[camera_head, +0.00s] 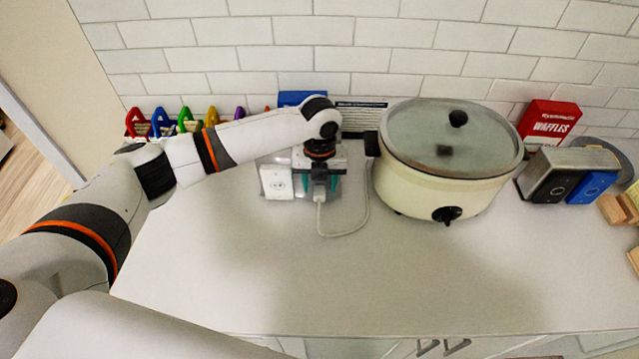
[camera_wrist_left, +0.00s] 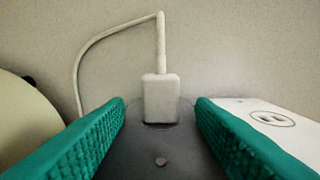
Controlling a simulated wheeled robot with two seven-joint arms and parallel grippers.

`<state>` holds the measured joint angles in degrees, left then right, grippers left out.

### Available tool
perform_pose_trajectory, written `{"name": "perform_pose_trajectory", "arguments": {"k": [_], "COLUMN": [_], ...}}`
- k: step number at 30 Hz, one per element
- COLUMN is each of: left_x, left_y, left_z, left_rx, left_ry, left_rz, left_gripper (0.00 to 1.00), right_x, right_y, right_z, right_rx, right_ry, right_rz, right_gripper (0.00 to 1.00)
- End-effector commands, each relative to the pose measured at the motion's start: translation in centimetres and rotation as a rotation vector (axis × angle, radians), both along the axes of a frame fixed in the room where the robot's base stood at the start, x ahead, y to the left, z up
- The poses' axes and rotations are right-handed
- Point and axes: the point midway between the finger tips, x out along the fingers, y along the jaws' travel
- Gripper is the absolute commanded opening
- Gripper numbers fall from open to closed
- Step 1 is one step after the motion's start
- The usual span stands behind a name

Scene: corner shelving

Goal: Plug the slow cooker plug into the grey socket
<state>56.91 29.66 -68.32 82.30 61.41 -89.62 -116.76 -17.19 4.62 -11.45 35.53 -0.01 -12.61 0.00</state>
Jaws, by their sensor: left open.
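The white slow cooker plug (camera_wrist_left: 161,98) stands against the grey socket (camera_wrist_left: 150,142) in the left wrist view. Its prongs are hidden, so how deep it sits cannot be seen. My left gripper (camera_head: 319,184) is open, with its teal fingers apart on both sides of the plug and a gap to each. The plug (camera_head: 319,195) shows just below the fingers in the head view, and its white cord (camera_head: 345,234) loops right toward the slow cooker (camera_head: 440,190). A white socket (camera_head: 277,183) is left of the gripper. My right gripper is not in view.
The cream cooker with its glass lid stands close to the right of my left gripper. A toaster (camera_head: 547,178) and a red waffle box (camera_head: 548,122) are farther right. Coloured items line the tiled wall at left. The counter's front (camera_head: 330,285) is clear.

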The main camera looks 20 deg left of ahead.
Motion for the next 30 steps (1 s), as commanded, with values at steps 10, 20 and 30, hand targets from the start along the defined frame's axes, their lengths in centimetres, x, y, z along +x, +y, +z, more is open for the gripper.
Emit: {"name": "perform_pose_trajectory", "arguments": {"k": [10,20,30], "left_x": [0.1,0.1,0.1], "left_y": [0.0,0.1,0.1], "left_z": [6.8,10.9,11.2], "left_rx": [-0.001,0.001,0.0], "left_ry": [-0.005,-0.002,-0.001], "left_rz": [-0.001,0.0,0.0], "left_gripper": [0.5,0.5,0.5], "right_x": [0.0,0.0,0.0], "right_y": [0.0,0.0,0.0], "right_z": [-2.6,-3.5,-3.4], "right_rx": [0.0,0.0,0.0], "right_ry": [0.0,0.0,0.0], "right_rz": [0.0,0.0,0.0], "right_gripper": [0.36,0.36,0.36]}}
